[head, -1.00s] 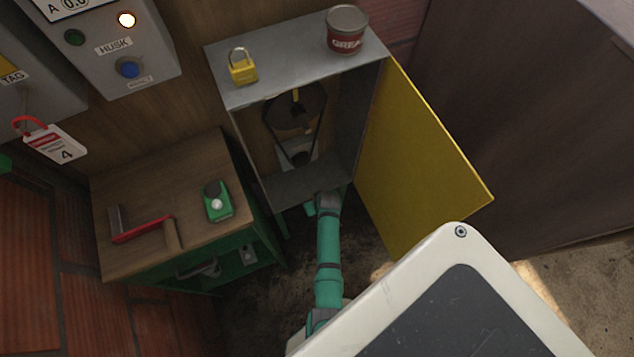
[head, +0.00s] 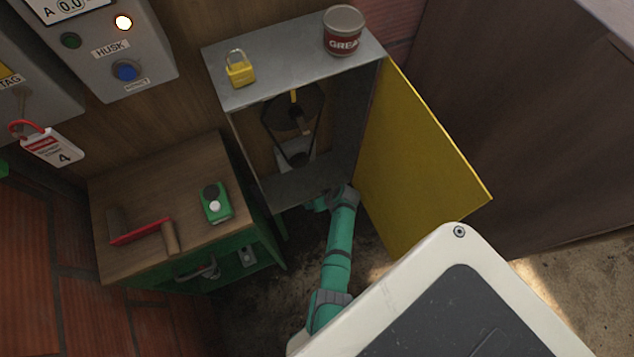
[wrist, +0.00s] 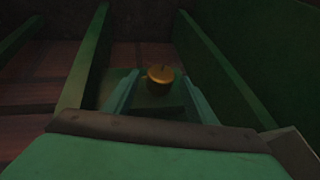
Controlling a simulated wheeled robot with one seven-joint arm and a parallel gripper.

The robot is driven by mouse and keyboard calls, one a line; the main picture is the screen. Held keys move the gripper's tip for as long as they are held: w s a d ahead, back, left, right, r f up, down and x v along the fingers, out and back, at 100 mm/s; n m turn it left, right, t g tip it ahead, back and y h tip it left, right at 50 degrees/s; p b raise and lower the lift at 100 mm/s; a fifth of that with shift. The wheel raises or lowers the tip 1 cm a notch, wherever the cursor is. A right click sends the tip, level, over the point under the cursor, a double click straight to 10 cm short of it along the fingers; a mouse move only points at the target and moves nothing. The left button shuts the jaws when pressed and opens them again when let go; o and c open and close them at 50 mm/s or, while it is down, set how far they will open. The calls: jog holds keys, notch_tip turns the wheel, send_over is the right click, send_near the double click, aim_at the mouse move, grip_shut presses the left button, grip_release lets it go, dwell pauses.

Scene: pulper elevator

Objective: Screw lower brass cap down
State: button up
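A brass-coloured round cap (wrist: 160,82) sits low in a dim green frame in the wrist view. It shows between and beyond the fingertips of my gripper (wrist: 160,90). The two green fingers are spread apart with a gap on either side of the cap, and I see no contact. The light is poor, so the distance to the cap is hard to judge. In the head view my teal arm reaches under the grey cabinet, and the cap and fingertips are hidden there.
The grey cabinet (head: 235,98) holds a belt and pulley (head: 292,110); its yellow door (head: 415,160) hangs open right of my arm. A padlock (head: 239,70) and grease tin (head: 343,30) stand on top. A wooden bench (head: 150,190) is at left. Green side rails (wrist: 222,70) flank the cap.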

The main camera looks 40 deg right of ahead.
jog(key=shift+s+d+r, duration=0.15)
jog(key=shift+s+r, duration=0.15)
jog(key=shift+r, duration=0.15)
jog(key=a+v, duration=0.1)
jog(key=v, duration=0.8)
jog(key=shift+d+r, duration=0.3)
jog(key=shift+r, duration=0.05)
